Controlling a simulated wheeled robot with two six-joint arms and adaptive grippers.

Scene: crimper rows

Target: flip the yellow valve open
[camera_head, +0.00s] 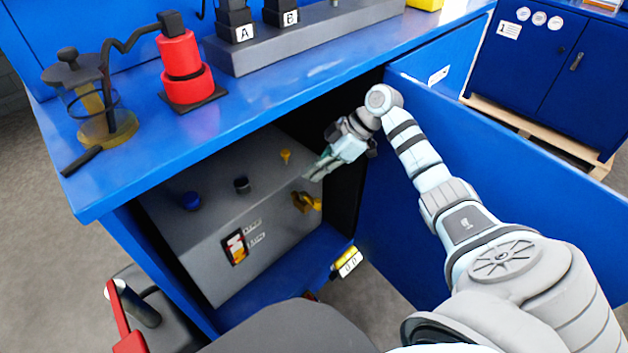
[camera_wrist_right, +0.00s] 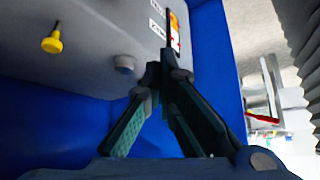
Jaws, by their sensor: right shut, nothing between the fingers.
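The yellow valve (camera_head: 306,202) is on the front face of a grey box (camera_head: 190,245) inside the blue cabinet, near the box's right end. My right gripper (camera_head: 316,175) is shut and empty, with its fingertips near the box's upper right edge, above the valve in the picture. Whether it touches the box I cannot tell. In the right wrist view the closed fingers (camera_wrist_right: 164,74) point towards the box; I cannot make out the yellow valve there. My left gripper does not show.
The open blue door (camera_head: 520,190) stands right of my arm; the bench top (camera_head: 150,140) overhangs the box.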

